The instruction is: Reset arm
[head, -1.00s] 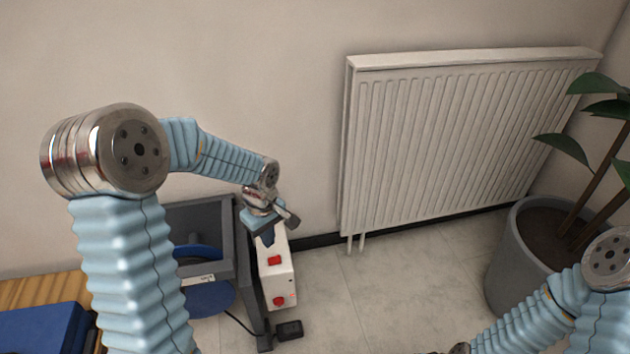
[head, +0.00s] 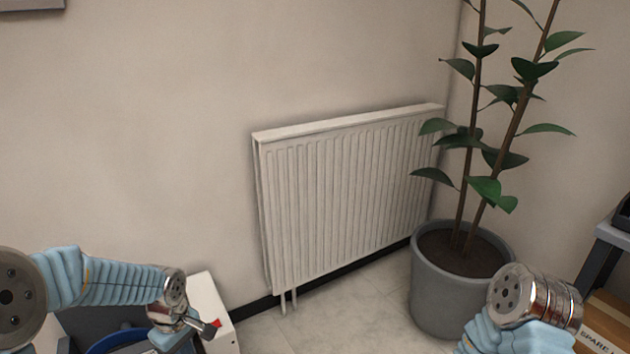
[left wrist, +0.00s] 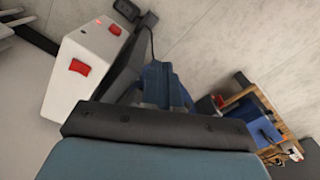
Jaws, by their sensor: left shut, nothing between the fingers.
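My left gripper shows in the left wrist view (left wrist: 162,86), with its blue fingers together and nothing between them. In the head view its wrist is at the lower left, in front of a white box (head: 208,300) with a red button, and the fingertips are not clear. The white box (left wrist: 75,90) with two red buttons is at the left of the left wrist view, beside the fingers and apart from them. My right arm comes in at the lower right of the head view. Its gripper is out of the picture.
A white radiator (head: 345,205) hangs on the wall ahead. A potted plant (head: 450,305) stands right of it, close to my right arm. A shelf with a cardboard box (head: 605,315) is at the right edge. Bare floor (head: 345,325) lies between the white box and the pot.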

